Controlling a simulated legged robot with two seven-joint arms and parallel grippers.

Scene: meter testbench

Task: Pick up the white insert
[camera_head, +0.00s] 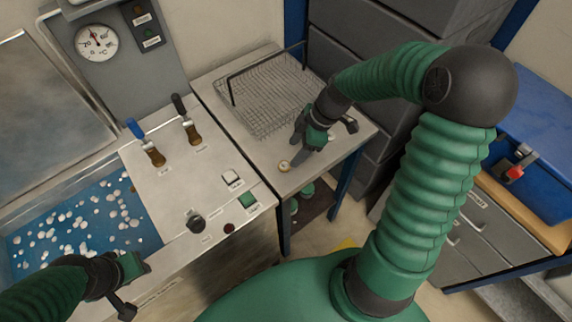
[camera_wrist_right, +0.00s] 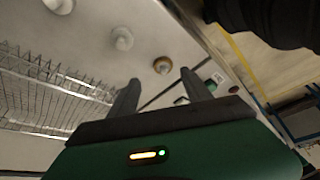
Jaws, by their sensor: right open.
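Two small pale white pieces lie on the metal table in the right wrist view. One white piece (camera_wrist_right: 123,38) is in the upper middle, and another white piece (camera_wrist_right: 60,5) is cut by the top edge. I cannot tell which is the insert. A brass-coloured ring piece (camera_wrist_right: 162,65) with a pale centre lies near my right fingertips; it also shows in the head view (camera_head: 284,166). My right gripper (camera_wrist_right: 160,78) is open and empty, over the table in the head view (camera_head: 302,146). The white pieces are not clear there. My left gripper (camera_head: 133,285) is at lower left, its jaws unclear.
A wire basket (camera_head: 265,95) stands on the table behind my right gripper. To the left is a bench panel with a blue-handled lever (camera_head: 146,145), a black knob (camera_head: 195,222) and a blue basin (camera_head: 85,228) with white bits. Grey drawers (camera_head: 375,60) stand behind.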

